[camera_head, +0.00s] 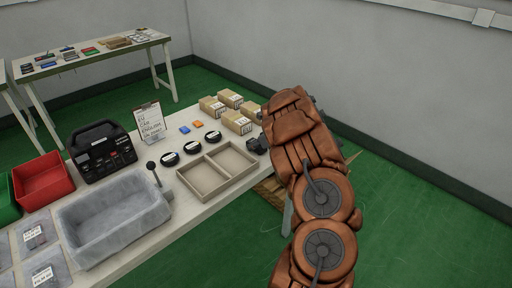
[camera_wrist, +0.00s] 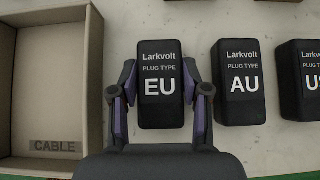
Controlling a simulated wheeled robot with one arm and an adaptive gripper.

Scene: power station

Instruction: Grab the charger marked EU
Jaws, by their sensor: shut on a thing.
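The charger marked EU (camera_wrist: 160,112) is a black block with white text, "Larkvolt PLUG TYPE EU", in the middle of the wrist view. My gripper (camera_wrist: 160,82) has a purple-edged finger on each side of it and is shut on it. The charger appears upright in the picture, its label facing the camera. The charger marked AU (camera_wrist: 239,108) stands just to its right, apart from it. Another black charger (camera_wrist: 301,105) is cut off at the right edge, its label starting with "U". In the head view my arm hides most of this area.
A divided cardboard tray (camera_wrist: 95,62) is close on the left, with a compartment labelled CABLE. In the head view, several cardboard boxes (camera_head: 237,122), black round items (camera_head: 170,159), a grey bin (camera_head: 115,215) and a black case (camera_head: 102,152) share the table.

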